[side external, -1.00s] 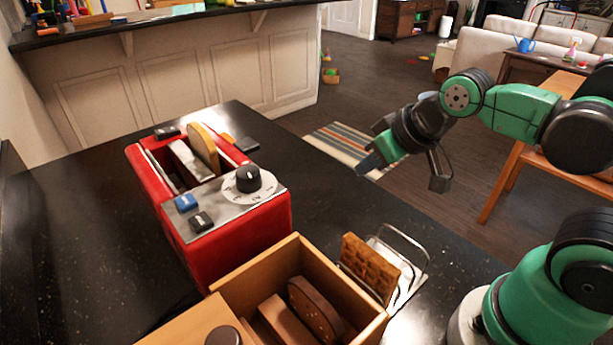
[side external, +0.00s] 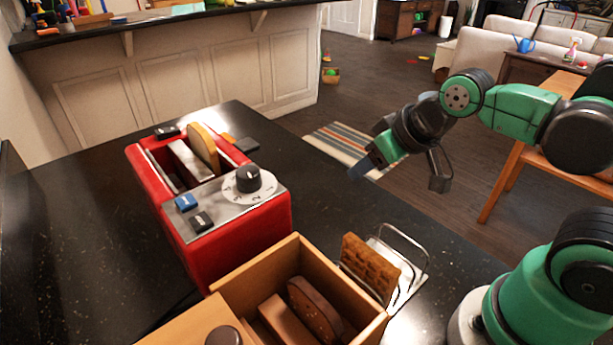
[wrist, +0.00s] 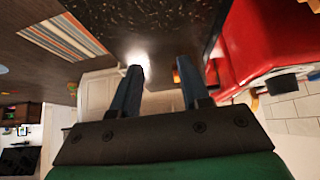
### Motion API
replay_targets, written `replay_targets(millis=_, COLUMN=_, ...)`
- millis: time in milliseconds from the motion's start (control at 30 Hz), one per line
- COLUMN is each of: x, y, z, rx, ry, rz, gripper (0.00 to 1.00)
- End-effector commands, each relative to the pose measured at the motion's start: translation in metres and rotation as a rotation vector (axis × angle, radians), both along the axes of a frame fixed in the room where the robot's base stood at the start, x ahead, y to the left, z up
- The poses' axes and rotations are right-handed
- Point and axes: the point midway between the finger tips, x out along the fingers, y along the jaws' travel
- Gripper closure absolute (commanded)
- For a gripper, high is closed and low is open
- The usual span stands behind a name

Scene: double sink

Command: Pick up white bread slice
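A golden-tan slice (side external: 204,148) stands upright in a slot of the red toaster (side external: 240,237) and sticks up above its top. A pale, flat shape (side external: 187,161) lies beside it in the toaster's top; I cannot tell whether it is bread or a metal divider. No other clearly white slice shows. My gripper (side external: 402,174) is in the air to the right of the toaster, past the counter's edge in the picture. Its two blue-tipped fingers are apart with nothing between them, as the wrist view also shows (wrist: 160,85). The toaster (wrist: 262,45) is at the right of the wrist view.
A wooden box (side external: 336,290) with dark brown slices (side external: 316,308) stands in front of the toaster. A wire rack (side external: 407,240) beside it holds a waffle-like slice (side external: 370,267). The black counter (side external: 75,235) is clear left of the toaster.

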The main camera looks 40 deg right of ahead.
Motion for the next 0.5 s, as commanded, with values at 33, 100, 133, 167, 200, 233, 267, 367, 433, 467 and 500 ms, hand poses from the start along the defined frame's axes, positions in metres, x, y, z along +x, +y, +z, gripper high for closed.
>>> replay_targets(millis=33, x=0.0, y=0.0, z=0.0, rx=0.0, ry=0.0, rz=0.0, gripper=0.45)
replay_targets(millis=100, x=0.0, y=0.0, z=0.0, rx=0.0, ry=0.0, rz=0.0, gripper=0.45)
replay_targets(millis=133, x=0.0, y=0.0, z=0.0, rx=0.0, ry=0.0, rz=0.0, gripper=0.45)
replay_targets(millis=167, x=0.0, y=0.0, z=0.0, rx=0.0, ry=0.0, rz=0.0, gripper=0.45)
replay_targets(millis=200, x=0.0, y=0.0, z=0.0, rx=0.0, ry=0.0, rz=0.0, gripper=0.45)
replay_targets(millis=233, x=0.0, y=0.0, z=0.0, rx=0.0, ry=0.0, rz=0.0, gripper=0.45)
replay_targets(millis=267, x=0.0, y=0.0, z=0.0, rx=0.0, ry=0.0, rz=0.0, gripper=0.45)
replay_targets(millis=367, x=0.002, y=0.001, z=0.002, rx=0.0, ry=0.001, rz=0.001, gripper=0.45)
replay_targets(millis=433, x=0.009, y=0.005, z=0.009, rx=0.002, ry=0.005, rz=0.005, gripper=0.45)
replay_targets(millis=467, x=0.014, y=0.007, z=0.014, rx=0.002, ry=0.008, rz=0.005, gripper=0.45)
replay_targets(millis=500, x=0.022, y=0.011, z=0.021, rx=0.002, ry=0.012, rz=0.009, gripper=0.45)
